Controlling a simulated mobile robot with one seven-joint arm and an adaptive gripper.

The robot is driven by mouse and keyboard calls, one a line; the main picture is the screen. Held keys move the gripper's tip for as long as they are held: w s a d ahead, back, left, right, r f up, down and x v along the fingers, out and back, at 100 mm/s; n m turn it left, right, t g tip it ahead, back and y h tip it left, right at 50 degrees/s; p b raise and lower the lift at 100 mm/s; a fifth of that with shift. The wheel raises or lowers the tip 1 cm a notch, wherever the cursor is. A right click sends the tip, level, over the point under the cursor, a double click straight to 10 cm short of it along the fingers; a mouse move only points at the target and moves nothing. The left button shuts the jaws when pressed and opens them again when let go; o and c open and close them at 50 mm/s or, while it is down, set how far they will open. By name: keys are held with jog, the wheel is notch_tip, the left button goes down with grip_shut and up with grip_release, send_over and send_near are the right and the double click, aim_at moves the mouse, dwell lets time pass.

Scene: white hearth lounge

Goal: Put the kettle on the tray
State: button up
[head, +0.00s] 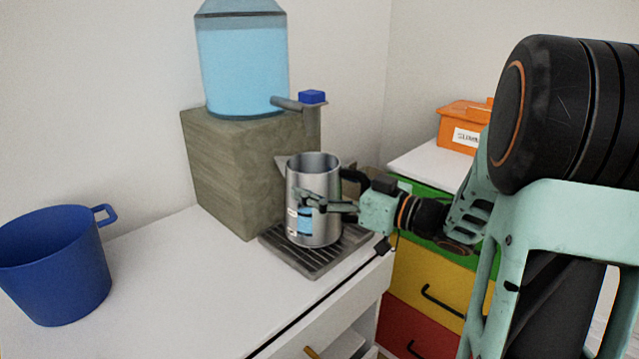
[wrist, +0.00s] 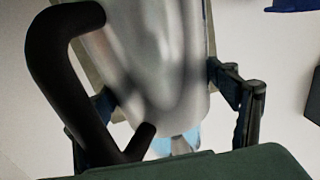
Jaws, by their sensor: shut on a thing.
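The kettle (head: 313,170) is a silver metal jug with a black handle and a blue gauge window low on its side. It stands upright at or just above the dark slatted tray (head: 311,262); I cannot tell whether its base touches. My gripper (head: 325,205) reaches in from the right and is shut on the kettle's body, below the tap. In the wrist view, the kettle's body (wrist: 160,65) lies between the two fingers, with the black handle at the left. The kettle hides the middle of the tray.
A wood-grained block (head: 235,170) with a blue water bottle (head: 243,65) stands behind the tray. Its tap has a blue lever (head: 312,97). A blue pot (head: 55,265) stands at the left. An orange box (head: 462,125) sits at the right. The white counter (head: 165,285) is clear between pot and tray.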

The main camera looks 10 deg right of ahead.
jog(key=o, duration=2.1)
jog(key=shift+f, duration=0.1)
jog(key=shift+r, duration=0.2)
jog(key=p+v, duration=0.3)
jog(key=v, duration=0.9)
